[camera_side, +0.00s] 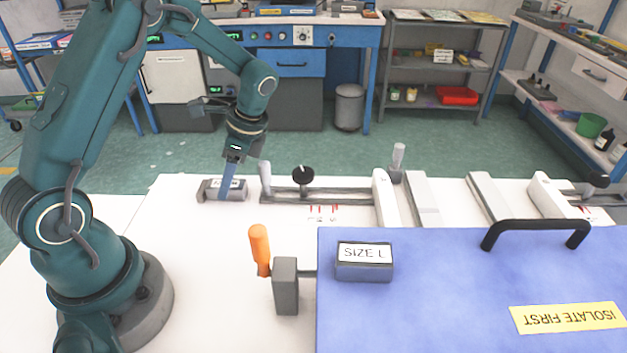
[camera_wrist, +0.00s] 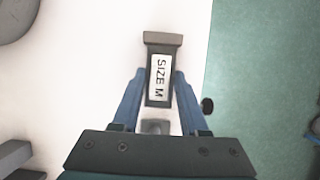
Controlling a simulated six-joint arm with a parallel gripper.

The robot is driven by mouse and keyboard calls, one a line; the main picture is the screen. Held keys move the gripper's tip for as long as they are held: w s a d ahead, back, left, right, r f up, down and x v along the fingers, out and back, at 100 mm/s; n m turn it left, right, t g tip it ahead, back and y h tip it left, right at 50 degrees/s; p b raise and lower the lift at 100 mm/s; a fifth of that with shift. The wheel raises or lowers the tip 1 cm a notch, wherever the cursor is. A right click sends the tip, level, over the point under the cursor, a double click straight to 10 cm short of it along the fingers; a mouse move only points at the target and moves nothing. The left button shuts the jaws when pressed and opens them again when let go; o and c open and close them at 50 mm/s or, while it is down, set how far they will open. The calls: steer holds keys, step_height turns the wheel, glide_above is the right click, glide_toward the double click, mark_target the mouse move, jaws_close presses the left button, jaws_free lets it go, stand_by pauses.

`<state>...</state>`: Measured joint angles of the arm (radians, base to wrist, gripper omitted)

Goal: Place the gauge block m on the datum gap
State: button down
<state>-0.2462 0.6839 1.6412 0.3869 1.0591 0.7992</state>
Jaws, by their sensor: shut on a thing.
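Gauge block m is a dark grey block with a white "SIZE M" label (camera_wrist: 159,75) in the wrist view. In the side view the block (camera_side: 238,193) is at the back left of the white table. My gripper (camera_wrist: 160,82) is shut on it, with a blue finger on each long side. In the side view my gripper (camera_side: 228,188) points down and partly covers the label. I cannot tell whether the block touches the table. Two pale bars (camera_side: 423,200) (camera_side: 492,200) stand with an open gap between them at the right; no label marks it as the datum gap.
A blue panel (camera_side: 450,290) with a black handle (camera_side: 537,226) covers the front right and carries a "SIZE L" block (camera_side: 364,262). An orange-handled clamp (camera_side: 260,248) stands at its left edge. A rail with a black knob (camera_side: 303,175) lies right of my gripper.

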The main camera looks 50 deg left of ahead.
steer(key=shift+c, duration=2.2)
jaws_free()
steer(key=shift+f, duration=0.1)
